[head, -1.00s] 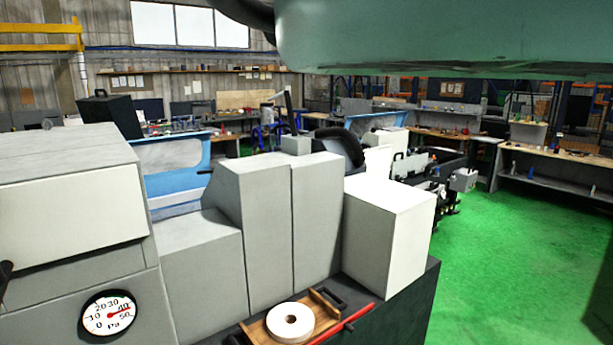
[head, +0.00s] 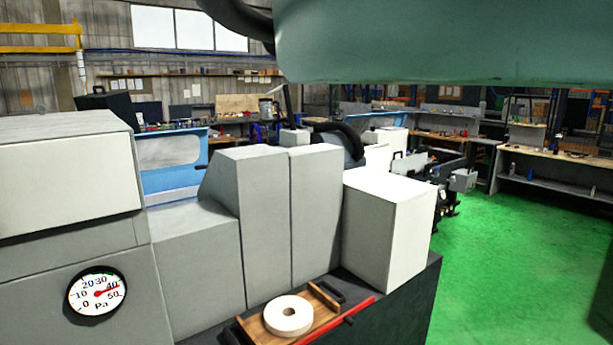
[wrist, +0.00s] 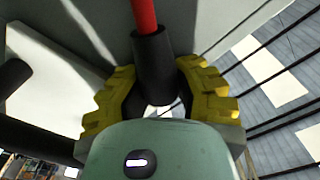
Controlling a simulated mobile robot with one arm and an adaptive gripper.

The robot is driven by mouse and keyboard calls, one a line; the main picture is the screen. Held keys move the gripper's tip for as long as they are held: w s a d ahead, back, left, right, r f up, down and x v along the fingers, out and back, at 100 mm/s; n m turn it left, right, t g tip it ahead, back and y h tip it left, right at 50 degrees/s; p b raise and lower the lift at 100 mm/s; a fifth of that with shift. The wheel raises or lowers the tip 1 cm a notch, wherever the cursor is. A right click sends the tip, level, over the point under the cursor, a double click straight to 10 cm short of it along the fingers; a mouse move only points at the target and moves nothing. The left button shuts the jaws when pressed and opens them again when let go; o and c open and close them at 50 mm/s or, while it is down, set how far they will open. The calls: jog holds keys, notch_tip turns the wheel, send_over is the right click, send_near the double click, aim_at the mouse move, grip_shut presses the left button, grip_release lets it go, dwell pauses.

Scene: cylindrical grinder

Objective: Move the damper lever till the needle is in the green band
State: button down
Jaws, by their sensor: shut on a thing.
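In the wrist view, my gripper (wrist: 158,92) has its two yellow fingers on either side of a black grip (wrist: 153,62) at the end of a red rod, the damper lever (wrist: 144,14). The fingers are shut on this grip; the lever's far end is out of the picture. In the head view, the round white gauge (head: 97,291) is on the grey machine front at lower left. Its red needle (head: 106,292) points right and slightly up, near the 40 mark. I cannot make out a green band. My gripper is not visible in the head view.
A wooden tray (head: 322,296) holds a white grinding wheel (head: 288,315), with a red bar (head: 335,322) beside it. A pale box-shaped housing (head: 390,235) stands behind. Clear green floor (head: 500,265) lies at right.

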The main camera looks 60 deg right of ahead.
jog(key=b, duration=0.2)
jog(key=shift+w+a+f+b, duration=0.2)
jog(key=shift+a+b, duration=0.1)
jog(key=shift+a, duration=0.1)
jog(key=b, duration=0.2)
jog(key=shift+s+a+r+n+b, duration=0.1)
jog(key=shift+r+n+b, duration=0.1)
jog(key=shift+n+b, duration=0.15)
jog(key=b, duration=0.5)
jog(key=shift+s+a+r+n, duration=0.15)
jog(key=shift+s+a+n, duration=0.1)
jog(key=shift+s+n, duration=0.15)
jog(key=b, duration=0.2)
jog(key=shift+a+r+n+b, duration=0.2)
jog(key=shift+r+n+b, duration=0.05)
jog(key=shift+b, duration=0.05)
jog(key=shift+r+b, duration=0.3)
jog(key=shift+b, duration=0.15)
jog(key=shift+y, duration=0.3)
jog(key=c, duration=1)
grip_release()
jog(key=shift+d, duration=0.1)
